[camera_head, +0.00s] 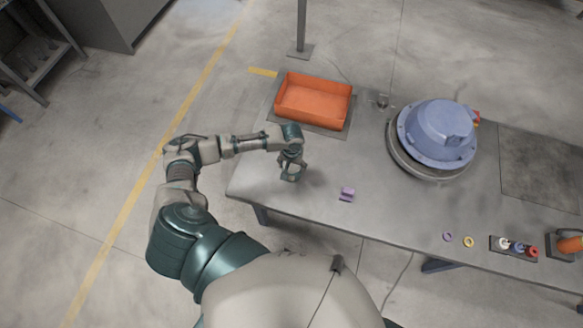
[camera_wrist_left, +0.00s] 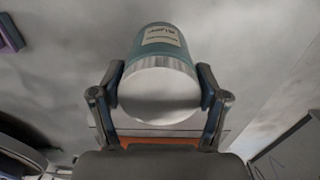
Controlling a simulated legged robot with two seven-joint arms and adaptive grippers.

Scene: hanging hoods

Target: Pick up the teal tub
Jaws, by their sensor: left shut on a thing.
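The teal tub (camera_wrist_left: 160,47) shows in the left wrist view, with a white label on its side and a pale round end facing the camera. My left gripper (camera_wrist_left: 160,92) has one finger on each side of the tub and is shut on it. In the head view my left gripper (camera_head: 291,172) is over the left part of the table, in front of the orange tray. There the tub is mostly hidden by the gripper. I cannot tell whether the tub touches the table. My right gripper is not in view.
The grey table (camera_head: 310,200) holds an orange tray (camera_head: 314,118) at the back left and a large blue hood (camera_head: 437,131) on a round base. A small purple block (camera_head: 347,194) lies right of my left gripper. Rings (camera_head: 468,241) and small coloured parts (camera_head: 518,247) lie at the right.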

